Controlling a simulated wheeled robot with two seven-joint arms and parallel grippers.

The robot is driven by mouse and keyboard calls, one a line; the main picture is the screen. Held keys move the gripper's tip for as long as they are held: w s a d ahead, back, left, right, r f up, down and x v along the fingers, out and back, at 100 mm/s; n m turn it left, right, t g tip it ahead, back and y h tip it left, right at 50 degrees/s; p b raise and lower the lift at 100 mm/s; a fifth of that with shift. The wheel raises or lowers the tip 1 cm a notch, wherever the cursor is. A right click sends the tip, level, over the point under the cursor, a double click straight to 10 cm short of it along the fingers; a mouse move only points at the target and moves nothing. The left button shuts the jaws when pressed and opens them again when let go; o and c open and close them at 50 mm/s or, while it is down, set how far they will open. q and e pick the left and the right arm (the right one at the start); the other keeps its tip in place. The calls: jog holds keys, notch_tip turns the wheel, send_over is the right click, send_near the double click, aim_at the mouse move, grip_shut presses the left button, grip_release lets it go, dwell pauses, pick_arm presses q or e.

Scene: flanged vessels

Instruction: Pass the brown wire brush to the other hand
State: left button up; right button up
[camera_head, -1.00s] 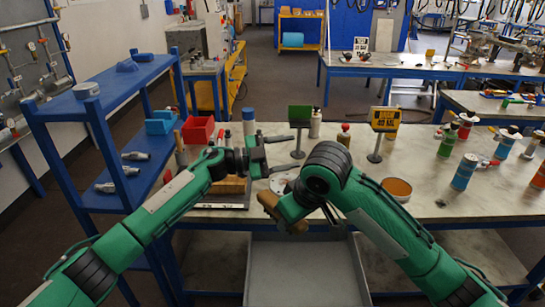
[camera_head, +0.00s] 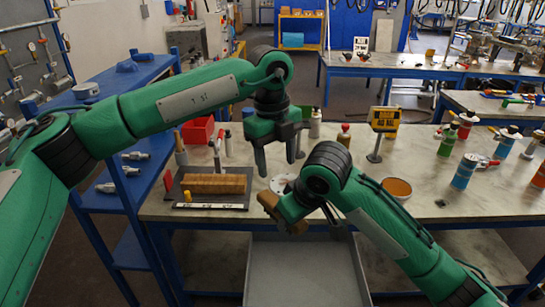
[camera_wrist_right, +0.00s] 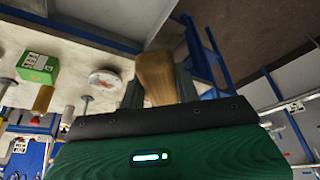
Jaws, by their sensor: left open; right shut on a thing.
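The brown wire brush (camera_head: 268,205) is in my right gripper, in front of the bench's near edge. In the right wrist view its wooden end (camera_wrist_right: 158,78) stands between the two fingers of my right gripper (camera_wrist_right: 160,90), which is shut on it. The bristles are not clear in either view. In the head view my right arm partly covers the brush. My left gripper (camera_head: 277,158) is open and empty, fingers pointing down, above the bench and a little behind the brush, apart from it.
A dark tray with a wooden block (camera_head: 215,184) lies at the bench's left. A grey bin (camera_head: 305,270) is below the front edge. A blue shelf (camera_head: 130,200) stands left.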

aim_at(272, 197)
pick_arm(q)
jog(key=shift+y, duration=0.5)
jog(key=f, duration=0.8)
jog(key=a+f, duration=0.1)
jog(key=f, duration=0.3)
jog(key=shift+d+r, duration=0.1)
jog(key=c, duration=1.1)
pick_arm(e)
jog(key=o, duration=1.1)
